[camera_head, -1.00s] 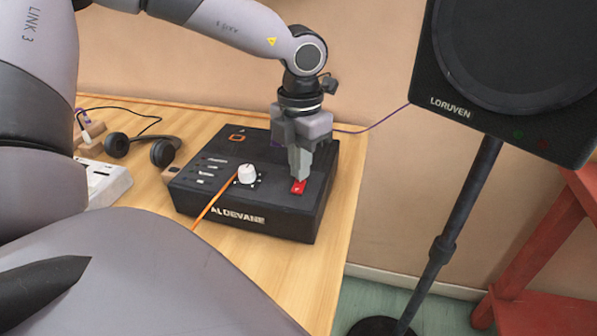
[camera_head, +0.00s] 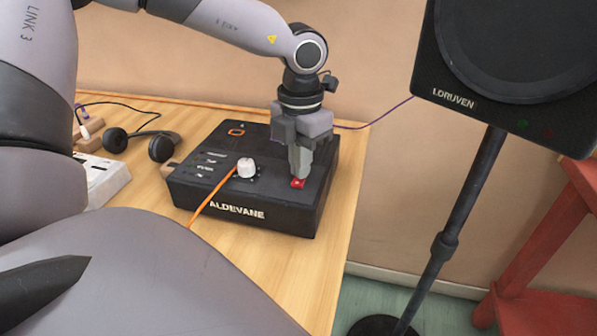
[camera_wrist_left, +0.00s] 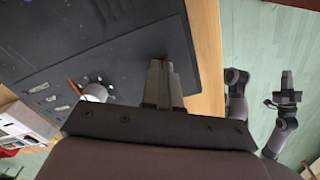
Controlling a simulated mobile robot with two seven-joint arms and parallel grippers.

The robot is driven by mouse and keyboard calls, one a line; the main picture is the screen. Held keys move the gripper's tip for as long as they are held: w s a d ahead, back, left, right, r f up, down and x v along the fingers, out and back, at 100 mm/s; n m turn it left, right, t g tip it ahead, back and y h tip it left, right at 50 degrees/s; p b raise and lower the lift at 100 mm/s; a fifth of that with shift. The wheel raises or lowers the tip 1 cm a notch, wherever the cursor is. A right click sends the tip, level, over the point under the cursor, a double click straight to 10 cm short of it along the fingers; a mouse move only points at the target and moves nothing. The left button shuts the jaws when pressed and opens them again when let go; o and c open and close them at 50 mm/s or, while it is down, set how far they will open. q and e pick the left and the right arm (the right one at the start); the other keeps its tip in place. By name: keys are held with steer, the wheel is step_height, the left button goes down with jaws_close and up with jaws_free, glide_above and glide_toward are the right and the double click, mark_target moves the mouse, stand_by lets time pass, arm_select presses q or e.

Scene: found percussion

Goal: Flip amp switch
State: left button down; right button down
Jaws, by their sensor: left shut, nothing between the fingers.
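The amp (camera_head: 250,208) is a black box with ALDEVANE on its front, standing on the wooden table. Its red switch (camera_head: 297,183) is on the top near the right front edge. My left gripper (camera_head: 299,174) points down with closed, empty fingers right at the switch. The tips overlap it in the picture and seem to touch it. In the left wrist view the closed fingers (camera_wrist_left: 160,72) are over the amp top (camera_wrist_left: 110,50), and they hide the switch. A small grey arm with a dark gripper (camera_wrist_left: 287,80), apparently my right one, shows there over the floor.
A white knob (camera_head: 246,168) and an orange cable (camera_head: 212,198) are left of the switch. Headphones (camera_head: 160,149) and a white device (camera_head: 103,178) lie further left. A speaker (camera_head: 505,65) on a stand (camera_head: 455,225) and a red stool (camera_head: 545,240) stand right of the table.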

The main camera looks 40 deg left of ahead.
arm_select(q)
steer(key=shift+r+p, duration=1.85)
steer(key=shift+r, duration=1.55)
